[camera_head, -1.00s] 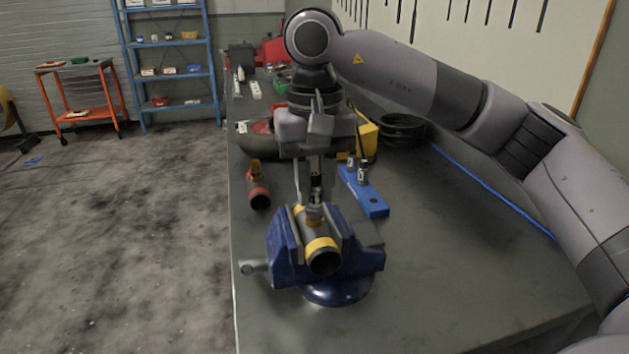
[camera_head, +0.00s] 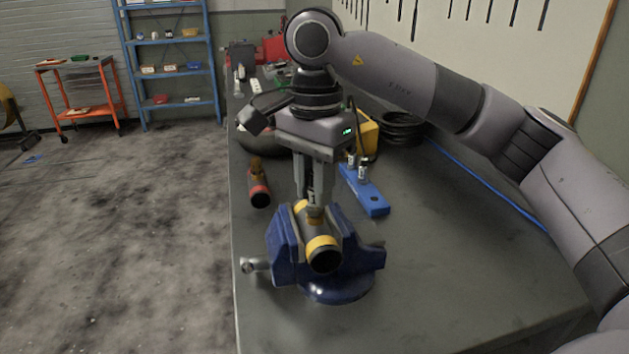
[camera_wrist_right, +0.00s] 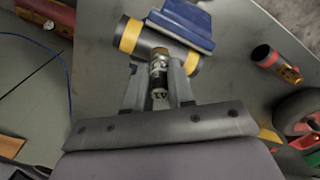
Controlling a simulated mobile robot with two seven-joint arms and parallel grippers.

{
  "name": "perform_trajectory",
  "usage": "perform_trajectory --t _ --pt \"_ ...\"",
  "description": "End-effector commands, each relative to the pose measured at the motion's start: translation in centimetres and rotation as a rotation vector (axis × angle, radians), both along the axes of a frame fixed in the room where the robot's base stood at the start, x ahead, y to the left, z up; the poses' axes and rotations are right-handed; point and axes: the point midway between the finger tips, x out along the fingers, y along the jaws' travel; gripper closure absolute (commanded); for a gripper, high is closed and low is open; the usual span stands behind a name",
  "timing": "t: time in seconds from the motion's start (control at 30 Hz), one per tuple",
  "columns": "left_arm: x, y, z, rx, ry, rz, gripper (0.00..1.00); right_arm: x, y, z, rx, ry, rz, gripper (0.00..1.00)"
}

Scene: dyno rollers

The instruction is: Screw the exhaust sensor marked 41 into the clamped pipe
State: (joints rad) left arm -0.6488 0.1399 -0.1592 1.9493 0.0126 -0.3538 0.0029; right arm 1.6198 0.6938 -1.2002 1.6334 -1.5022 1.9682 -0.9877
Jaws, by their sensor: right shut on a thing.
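A dark pipe with yellow bands (camera_head: 322,247) is clamped in a blue vise (camera_head: 285,252) near the front of the bench. My right gripper (camera_head: 314,200) points straight down over the pipe. It is shut on the exhaust sensor, which shows in the right wrist view (camera_wrist_right: 159,76) as a metal body with a dark, marked end; the marking is too small to read surely. The sensor's lower end meets the pipe's top between the yellow bands (camera_wrist_right: 131,35); how deep it sits is hidden. My left gripper is not in view.
A blue block (camera_head: 364,192) with other small sensors stands right of the vise. A red-banded pipe piece (camera_head: 259,188) lies to the left. A coiled black hose (camera_head: 401,130) and a yellow object (camera_head: 367,135) are behind. The bench's right front is clear.

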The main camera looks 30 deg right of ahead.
Motion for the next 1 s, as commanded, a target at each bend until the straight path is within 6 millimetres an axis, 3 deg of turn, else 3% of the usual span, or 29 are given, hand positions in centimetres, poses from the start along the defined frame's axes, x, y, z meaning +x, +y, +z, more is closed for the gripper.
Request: perform_trajectory --t 1.0 --pt "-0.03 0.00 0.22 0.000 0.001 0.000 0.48 -0.05 -0.15 0.17 -0.005 -0.001 -1.162 1.00"
